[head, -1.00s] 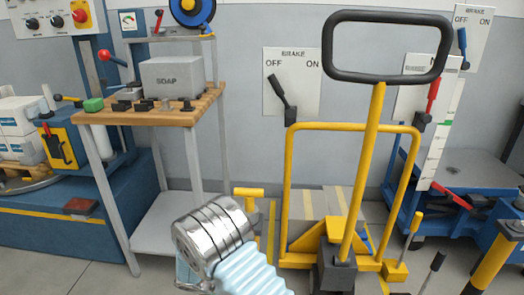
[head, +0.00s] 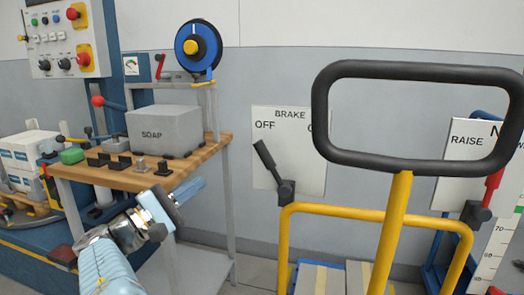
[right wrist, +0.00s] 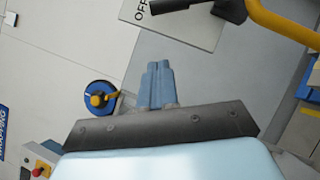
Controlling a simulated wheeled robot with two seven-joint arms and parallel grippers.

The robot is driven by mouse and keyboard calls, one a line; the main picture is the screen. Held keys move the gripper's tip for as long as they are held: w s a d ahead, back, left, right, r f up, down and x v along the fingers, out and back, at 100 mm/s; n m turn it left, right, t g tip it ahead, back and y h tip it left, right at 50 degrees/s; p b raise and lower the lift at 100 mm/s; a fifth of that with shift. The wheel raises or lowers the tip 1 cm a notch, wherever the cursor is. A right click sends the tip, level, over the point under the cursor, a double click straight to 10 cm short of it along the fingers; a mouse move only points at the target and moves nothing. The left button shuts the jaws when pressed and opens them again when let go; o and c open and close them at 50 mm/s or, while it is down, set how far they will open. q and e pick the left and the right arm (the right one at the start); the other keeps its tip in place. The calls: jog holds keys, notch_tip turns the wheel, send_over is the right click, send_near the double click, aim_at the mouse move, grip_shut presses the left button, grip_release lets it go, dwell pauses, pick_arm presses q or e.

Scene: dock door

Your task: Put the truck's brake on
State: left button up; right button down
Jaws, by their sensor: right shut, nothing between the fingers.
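The brake panel (head: 310,175) is a white board on the grey wall, marked BRAKE, with OFF at its left; the truck's handle hides most of ON. Its black brake lever (head: 268,165) leans up and left, toward OFF, from a dark pivot at the panel's bottom. The truck has a yellow frame (head: 284,235) and a black loop handle (head: 320,110) in front of the panel. My right gripper (head: 190,190) is shut and empty, left of the lever and apart from it. In the right wrist view its blue fingers (right wrist: 156,85) are together, with the brake lever (right wrist: 185,5) at the top edge. My left gripper is not in view.
A wooden-topped bench (head: 110,175) with a grey SOAP block (head: 165,132) and small dark parts stands behind my right gripper. A blue reel (head: 197,48) is above it. A RAISE panel (head: 462,160) with a red lever is at right. Wall space between bench and brake panel is clear.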

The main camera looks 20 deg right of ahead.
jog(key=shift+r, duration=0.1)
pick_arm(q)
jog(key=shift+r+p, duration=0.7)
pick_arm(e)
jog(key=s+r+x, duration=0.1)
jog(key=s+x, duration=0.1)
jog(key=x, duration=1)
jog(key=shift+d+r, duration=0.25)
jog(key=shift+d, duration=0.45)
jog(key=shift+s+d+r, duration=0.1)
pick_arm(q)
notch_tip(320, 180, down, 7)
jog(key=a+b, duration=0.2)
jog(key=b, duration=0.5)
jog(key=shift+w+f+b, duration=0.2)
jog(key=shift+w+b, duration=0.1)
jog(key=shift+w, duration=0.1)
pick_arm(e)
jog(key=shift+s+d+r+m+g+y, duration=0.5)
jog(key=shift+s+d+m+y, duration=0.65)
jog(key=shift+d+m, duration=0.65)
jog(key=shift+s+d+r+m+g+y, duration=0.35)
jog(key=shift+s+d+r+m+y, duration=0.45)
jog(key=shift+s+d+m, duration=0.8)
jog(key=shift+s+d+r+m+g+y, duration=0.45)
jog(key=shift+s+d+m+y, duration=0.6)
jog(key=shift+d+m, duration=0.95)
